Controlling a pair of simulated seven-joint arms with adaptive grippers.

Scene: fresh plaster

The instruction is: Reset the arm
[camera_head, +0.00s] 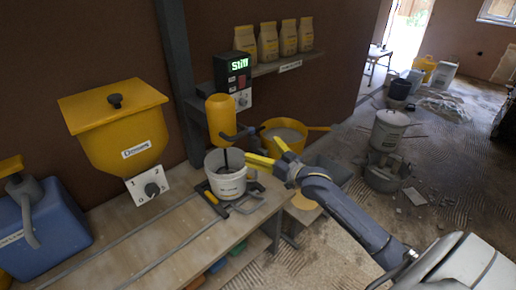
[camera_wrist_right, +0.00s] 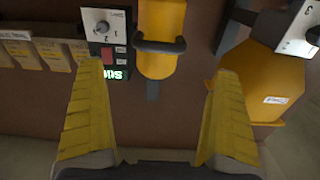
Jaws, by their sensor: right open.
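My right arm comes in from the lower right in the head view, and its yellow-fingered right gripper (camera_head: 268,153) is beside the yellow mixer (camera_head: 220,118). The fingers are apart with nothing between them. The right wrist view shows both fingers of the open gripper (camera_wrist_right: 158,115) spread wide, with the mixer (camera_wrist_right: 160,40) beyond them. A white bucket (camera_head: 226,180) stands on the bench under the mixer, with the mixer's dark shaft reaching into it. My left gripper does not show.
A control box (camera_head: 233,82) with a green display is mounted by the post. A yellow hopper (camera_head: 118,130) and a blue container (camera_head: 40,228) stand at the left. Bags (camera_head: 268,42) line the shelf. A yellow tub (camera_head: 285,137) sits behind the gripper. Rubble and buckets lie on the floor at right.

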